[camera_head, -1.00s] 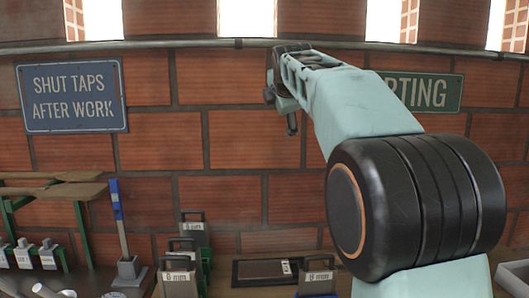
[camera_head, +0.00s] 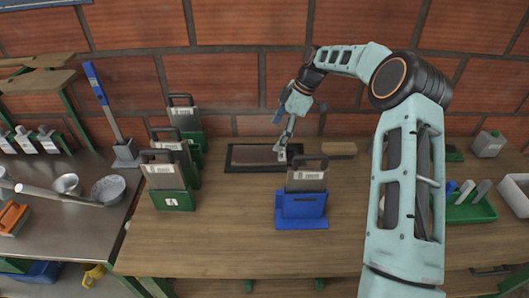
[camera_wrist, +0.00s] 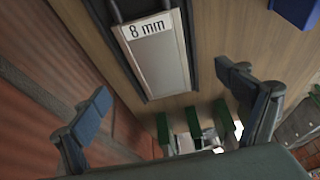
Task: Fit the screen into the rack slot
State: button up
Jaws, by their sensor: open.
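A grey screen labelled "8 mm" (camera_wrist: 158,58) lies flat on a dark mat (camera_wrist: 138,88) in the wrist view. In the head view it is a brownish panel (camera_head: 252,157) inside a dark border, with a white label at its right end. My gripper (camera_head: 282,128) is open above that end, fingers pointing down; whether it touches is unclear. In the wrist view my fingers (camera_wrist: 165,95) are spread on either side of the screen, with nothing between them. A blue rack (camera_head: 302,210) at the front holds an upright screen (camera_head: 306,180). Several green racks (camera_head: 173,200) at the left hold upright screens (camera_head: 163,172).
A wooden-backed brush (camera_head: 339,149) lies right of the mat. A green tray (camera_head: 468,207) with several tools and a white bin (camera_head: 517,193) are at the right. A metal table (camera_head: 60,170) with ladles is at the left. The wooden bench (camera_head: 225,235) is clear in front.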

aim_at(263, 154)
jog(key=x, duration=0.3)
jog(key=shift+a+f, duration=0.15)
jog(key=shift+f, duration=0.1)
jog(key=shift+a+p+x, duration=0.25)
jog(key=shift+p+x, duration=0.65)
jog(key=shift+x, duration=1.8)
jog(key=shift+w+r, duration=0.1)
jog(key=shift+w, duration=0.1)
jog(key=shift+c, duration=0.5)
jog(key=c, duration=1.5)
